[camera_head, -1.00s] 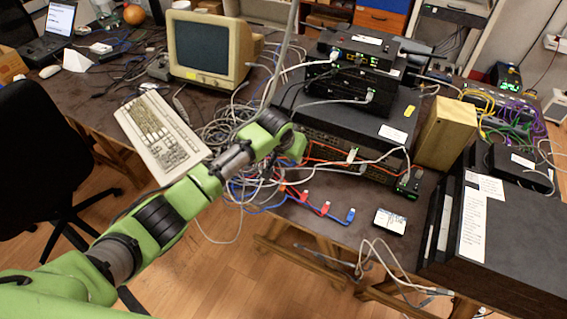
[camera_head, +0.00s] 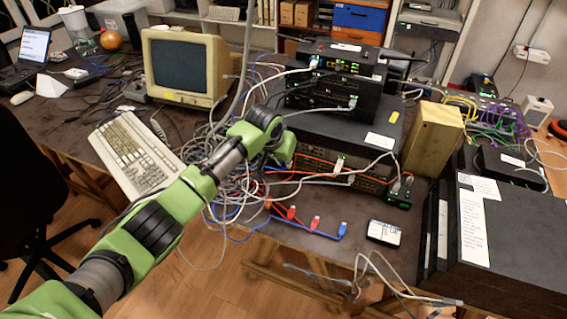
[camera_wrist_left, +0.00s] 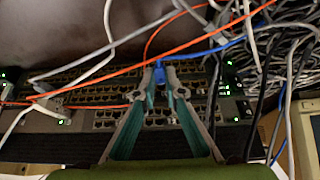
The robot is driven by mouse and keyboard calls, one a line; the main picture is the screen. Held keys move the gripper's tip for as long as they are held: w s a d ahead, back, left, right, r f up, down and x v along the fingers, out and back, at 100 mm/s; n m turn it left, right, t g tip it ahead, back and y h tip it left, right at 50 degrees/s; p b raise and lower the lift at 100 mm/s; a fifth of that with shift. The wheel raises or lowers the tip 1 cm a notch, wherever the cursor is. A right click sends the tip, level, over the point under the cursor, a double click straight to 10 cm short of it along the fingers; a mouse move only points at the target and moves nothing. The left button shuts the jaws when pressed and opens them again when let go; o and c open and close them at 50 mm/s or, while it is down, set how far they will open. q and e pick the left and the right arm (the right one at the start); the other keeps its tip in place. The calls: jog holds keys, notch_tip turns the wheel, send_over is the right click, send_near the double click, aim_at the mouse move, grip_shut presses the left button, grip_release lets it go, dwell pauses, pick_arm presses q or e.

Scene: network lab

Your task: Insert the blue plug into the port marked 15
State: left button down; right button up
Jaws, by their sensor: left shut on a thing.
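My left gripper (camera_wrist_left: 160,78) shows in the left wrist view with its two teal-backed fingers closed around a small blue plug (camera_wrist_left: 159,74). A blue cable (camera_wrist_left: 205,51) runs from near the plug to the right. The fingertips and plug are in front of the network switch (camera_wrist_left: 115,97) with its rows of ports; I cannot tell whether the plug touches a port. Port numbers are too small to read. In the head view, my left arm reaches to the switch stack (camera_head: 345,127), and its wrist hides the gripper. My right gripper is not in view.
Orange and grey cables (camera_wrist_left: 90,85) cross in front of the switch. Another blue plug (camera_head: 343,230) and red plugs (camera_head: 316,223) lie near the table's front edge. A CRT monitor (camera_head: 187,65) and tangled cables lie left.

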pick_arm(q)
jog(key=shift+w+d+p, duration=0.1)
jog(key=shift+p, duration=0.2)
dwell(0.4)
jog(key=shift+w+d+b, duration=0.2)
jog(key=shift+w+b, duration=0.4)
jog(key=shift+w, duration=0.2)
dwell(1.4)
jog(key=c, duration=2)
grip_release()
jog(key=shift+s+r, duration=0.1)
jog(key=shift+r, duration=0.05)
jog(key=v, duration=1.1)
jog(key=shift+s+r, duration=0.2)
jog(key=shift+r, duration=0.15)
